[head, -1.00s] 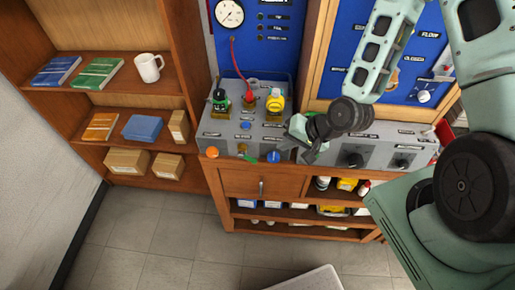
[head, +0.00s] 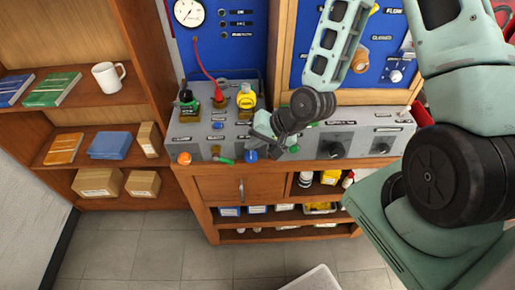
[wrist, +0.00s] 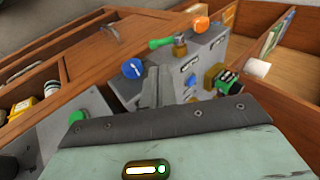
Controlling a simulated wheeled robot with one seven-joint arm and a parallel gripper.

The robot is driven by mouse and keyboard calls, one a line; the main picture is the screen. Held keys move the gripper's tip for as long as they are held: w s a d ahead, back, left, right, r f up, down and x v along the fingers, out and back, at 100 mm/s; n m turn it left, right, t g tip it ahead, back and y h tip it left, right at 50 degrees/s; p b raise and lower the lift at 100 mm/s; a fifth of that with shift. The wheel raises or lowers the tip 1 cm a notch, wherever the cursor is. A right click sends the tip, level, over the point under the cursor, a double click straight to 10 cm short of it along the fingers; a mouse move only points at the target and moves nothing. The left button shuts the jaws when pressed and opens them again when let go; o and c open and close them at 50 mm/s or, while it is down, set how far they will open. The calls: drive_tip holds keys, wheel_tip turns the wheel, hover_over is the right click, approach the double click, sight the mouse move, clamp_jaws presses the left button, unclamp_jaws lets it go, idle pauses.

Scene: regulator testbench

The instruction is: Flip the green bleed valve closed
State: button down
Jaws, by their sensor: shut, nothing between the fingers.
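The green bleed valve has a green lever handle on a brass stem, on the front face of the grey bench panel. In the head view the green handle (head: 223,160) sits between an orange knob and a blue knob. In the wrist view the handle (wrist: 160,43) lies roughly sideways, pointing left from its stem. My gripper (head: 258,140) is over the panel's front edge, right of the handle and just above the blue knob. Its closed fingers (wrist: 155,88) show in the wrist view, apart from the handle and holding nothing.
The orange knob (head: 184,158) is left of the valve. Green-capped (head: 187,102) and yellow-capped (head: 246,98) fittings stand on the panel top. A wooden drawer (head: 235,188) is below. The floor in front is largely clear.

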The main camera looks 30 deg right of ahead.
sight(228, 160)
drive_tip(key=b+x, duration=0.2)
drive_tip(key=x, duration=0.8)
drive_tip(key=shift+a+f, duration=0.15)
drive_tip(key=shift+f, duration=0.05)
drive_tip(key=shift+w, duration=0.1)
